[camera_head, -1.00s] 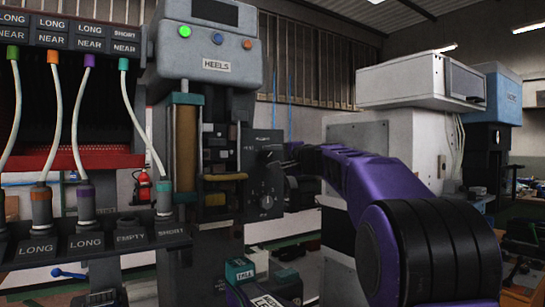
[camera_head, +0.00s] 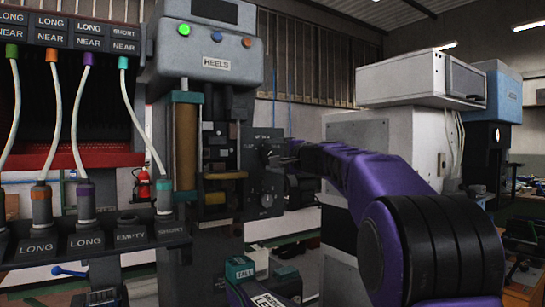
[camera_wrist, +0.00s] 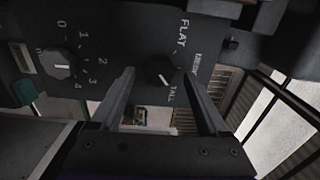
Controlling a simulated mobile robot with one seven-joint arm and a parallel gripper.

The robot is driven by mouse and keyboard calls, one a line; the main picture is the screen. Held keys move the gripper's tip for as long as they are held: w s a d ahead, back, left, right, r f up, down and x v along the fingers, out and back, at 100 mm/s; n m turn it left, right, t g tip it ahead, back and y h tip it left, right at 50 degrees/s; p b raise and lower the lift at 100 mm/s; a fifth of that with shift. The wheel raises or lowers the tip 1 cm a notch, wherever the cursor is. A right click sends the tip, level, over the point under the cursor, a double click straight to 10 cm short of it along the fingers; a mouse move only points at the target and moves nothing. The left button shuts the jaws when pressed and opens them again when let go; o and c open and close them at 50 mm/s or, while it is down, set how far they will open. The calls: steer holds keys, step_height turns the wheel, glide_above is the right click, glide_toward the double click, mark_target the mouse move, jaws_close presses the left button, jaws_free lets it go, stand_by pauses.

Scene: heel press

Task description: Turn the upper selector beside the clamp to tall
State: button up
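The upper selector (camera_wrist: 160,70) is a dark round knob on the grey control panel (camera_head: 252,180) beside the clamp (camera_head: 222,185). In the wrist view, FLAT and TALL labels stand around it. A pale mark shows at its lower right, on the side of the TALL label. My gripper (camera_wrist: 160,76) is open, one finger on each side of the knob in the picture, with gaps between. Whether the fingertips reach past the knob's face I cannot tell. In the head view my gripper (camera_head: 284,158) is at the panel's right side, partly hiding the selector.
A lower selector (camera_wrist: 58,65) with a numbered scale sits on the same panel; it also shows in the head view (camera_head: 267,199). Racks with cables (camera_head: 75,120) stand at the left. A white cabinet (camera_head: 420,80) is at right.

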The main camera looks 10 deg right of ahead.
steer(key=shift+s+d+f, duration=0.1)
steer(key=shift+s, duration=0.05)
steer(key=b+v, duration=0.4)
steer(key=v, duration=1.3)
